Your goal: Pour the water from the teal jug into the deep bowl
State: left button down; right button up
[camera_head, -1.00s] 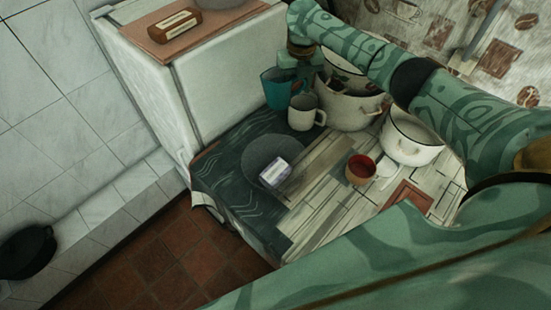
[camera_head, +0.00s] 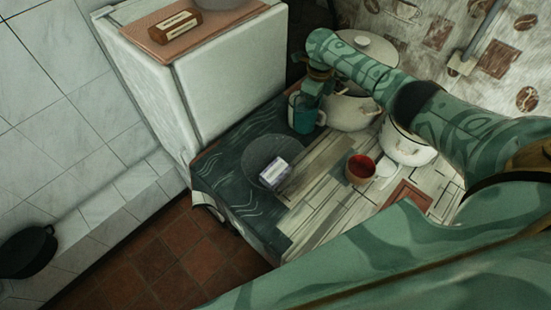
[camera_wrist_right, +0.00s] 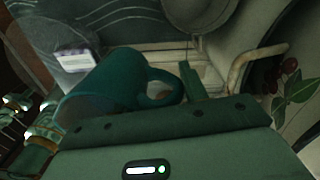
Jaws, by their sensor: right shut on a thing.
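The teal jug (camera_head: 303,117) is at the back of the table in the head view and looks roughly upright. My right gripper (camera_head: 314,88) is shut on it from above and behind. In the right wrist view the jug (camera_wrist_right: 112,82) shows its handle next to the gripper. The water inside cannot be seen. A white bowl with a dark rim (camera_head: 405,152), likely the deep bowl, stands to the right, partly behind my right arm. The jug is apart from it.
A cream pot (camera_head: 348,112) stands between jug and bowl; a pale lid (camera_head: 369,46) shows behind it. A red cup (camera_head: 360,169) and a small box (camera_head: 273,172) on a dark plate (camera_head: 258,153) are nearer.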

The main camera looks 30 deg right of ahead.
aim_at(303, 107)
jog(key=shift+s+a+r+t+h+p, duration=0.15)
jog(key=shift+a+r+t+h+p, duration=0.3)
jog(key=shift+p, duration=0.95)
jog(key=shift+s+a+r+t+h+p, duration=0.2)
jog(key=shift+h+p, duration=0.45)
jog(key=shift+p, duration=0.75)
jog(key=shift+s+a+r+h+p, duration=0.15)
jog(key=shift+a+r+h+p, duration=0.4)
jog(key=shift+p, duration=0.5)
jog(key=shift+s+a+r+t+h+p, duration=0.3)
jog(key=shift+a+r+t+h+p, duration=0.25)
jog(key=shift+a+r+h+p, duration=0.3)
jog(key=shift+s+f, duration=0.1)
jog(key=shift+f, duration=0.2)
jog(key=shift+s+a+t+h+b, duration=0.3)
jog(key=shift+a+h, duration=0.3)
jog(key=shift+h, duration=0.3)
jog(key=shift+a+h+b, duration=0.2)
jog(key=shift+h+b, duration=0.1)
jog(key=shift+b, duration=0.05)
jog(key=shift+f, duration=0.1)
